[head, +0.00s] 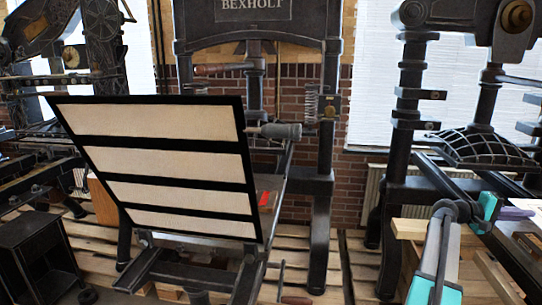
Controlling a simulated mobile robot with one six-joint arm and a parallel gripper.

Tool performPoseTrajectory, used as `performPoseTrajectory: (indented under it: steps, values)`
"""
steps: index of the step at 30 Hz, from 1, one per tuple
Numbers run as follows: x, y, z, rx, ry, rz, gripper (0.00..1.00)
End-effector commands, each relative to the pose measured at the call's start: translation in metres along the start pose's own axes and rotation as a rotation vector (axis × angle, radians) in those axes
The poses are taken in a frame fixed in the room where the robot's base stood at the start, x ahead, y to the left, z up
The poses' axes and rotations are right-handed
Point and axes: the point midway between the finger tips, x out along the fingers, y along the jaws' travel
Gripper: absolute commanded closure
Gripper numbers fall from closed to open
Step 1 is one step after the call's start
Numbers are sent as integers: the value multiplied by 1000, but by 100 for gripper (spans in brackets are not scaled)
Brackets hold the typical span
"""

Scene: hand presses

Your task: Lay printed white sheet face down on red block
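A small red patch (265,198), likely part of the red block, shows on the bed of the middle press, just right of the raised framed panel. The panel hides the rest. A pale, flat edge (527,205) at the far right may be the white sheet; its printing cannot be made out. My arm reaches up from the lower right, and its end, my gripper (513,212), seems to be the purple part beside that pale edge. It is too small and cut off to show its fingers. It is well to the right of the red patch.
The framed panel (160,155) with white strips stands tilted up in front of the middle press (325,190). Another press (410,130) stands at right, with wooden boards (410,228) near my arm. A dark cabinet (40,255) stands at lower left.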

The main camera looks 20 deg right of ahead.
Motion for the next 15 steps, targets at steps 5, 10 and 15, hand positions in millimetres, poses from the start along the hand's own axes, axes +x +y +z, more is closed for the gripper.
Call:
performPoseTrajectory:
  steps: [5,10,15]
  values:
    - [0,-2,0,27,0,0,100]
    - [0,-2,0,52,0,0,100]
    - [0,-2,0,78,0,0,100]
